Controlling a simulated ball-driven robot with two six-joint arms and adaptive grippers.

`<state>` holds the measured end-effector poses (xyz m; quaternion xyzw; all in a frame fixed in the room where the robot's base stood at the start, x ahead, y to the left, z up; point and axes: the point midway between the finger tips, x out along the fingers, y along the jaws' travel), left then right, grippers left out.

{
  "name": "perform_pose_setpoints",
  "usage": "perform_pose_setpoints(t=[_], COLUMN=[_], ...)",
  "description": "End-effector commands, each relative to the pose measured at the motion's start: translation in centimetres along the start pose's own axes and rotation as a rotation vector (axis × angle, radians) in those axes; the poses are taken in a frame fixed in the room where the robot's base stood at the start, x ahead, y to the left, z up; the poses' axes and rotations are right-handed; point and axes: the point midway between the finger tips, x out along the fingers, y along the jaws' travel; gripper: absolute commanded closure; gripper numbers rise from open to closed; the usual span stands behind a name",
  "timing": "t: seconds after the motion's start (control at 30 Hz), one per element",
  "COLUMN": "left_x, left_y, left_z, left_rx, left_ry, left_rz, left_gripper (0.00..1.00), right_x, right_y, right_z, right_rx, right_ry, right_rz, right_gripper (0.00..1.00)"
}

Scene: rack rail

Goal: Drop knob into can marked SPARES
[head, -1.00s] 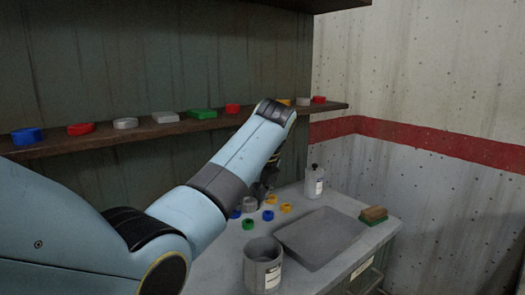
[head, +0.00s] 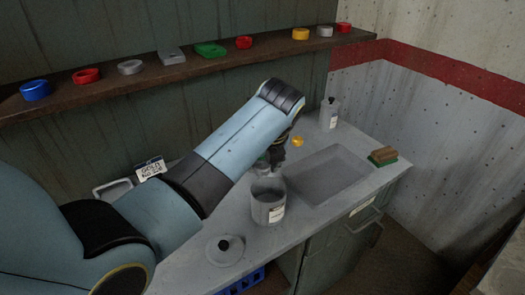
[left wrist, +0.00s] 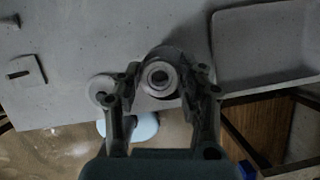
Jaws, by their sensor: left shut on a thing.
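A grey can (head: 268,210) with a pale label stands on the counter; the label's words are too small to read. My left gripper (head: 266,168) is low over the can's far rim in the head view. In the left wrist view my left gripper (left wrist: 160,88) is shut on a grey round knob (left wrist: 158,78), with a lighter ring and a dark centre. The knob hangs in front of the can's dark round opening (left wrist: 168,52), which it partly hides. Whether the knob is inside the rim, I cannot tell. My right gripper is not in view.
A grey lid with a black handle (head: 225,248) lies near the front edge. A shallow grey tray (head: 328,174), a bottle (head: 330,114), a brush (head: 382,156) and a yellow ring (head: 298,141) are farther right. Coloured pieces line the shelf (head: 150,77).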

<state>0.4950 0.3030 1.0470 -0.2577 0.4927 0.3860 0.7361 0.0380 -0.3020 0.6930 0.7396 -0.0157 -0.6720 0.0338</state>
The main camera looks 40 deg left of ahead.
Motion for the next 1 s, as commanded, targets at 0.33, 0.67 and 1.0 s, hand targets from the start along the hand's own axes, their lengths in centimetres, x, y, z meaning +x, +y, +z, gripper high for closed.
perform_pose_setpoints(t=[0.33, 0.67, 1.0], left_x=[0.7, 0.7, -0.3], left_y=[0.0, 0.0, -0.1], left_z=[-0.3, -0.3, -0.2], left_rx=[0.000, 0.000, -0.001], left_ry=[-0.001, -0.001, -0.002], left_rz=[0.000, 0.000, -0.002], left_gripper=[0.94, 0.34, 0.34], right_x=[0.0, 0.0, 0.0], right_y=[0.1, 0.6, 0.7], right_z=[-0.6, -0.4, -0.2], right_rx=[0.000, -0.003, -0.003], right_ry=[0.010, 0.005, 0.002], right_rz=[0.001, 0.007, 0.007], right_gripper=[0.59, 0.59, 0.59])
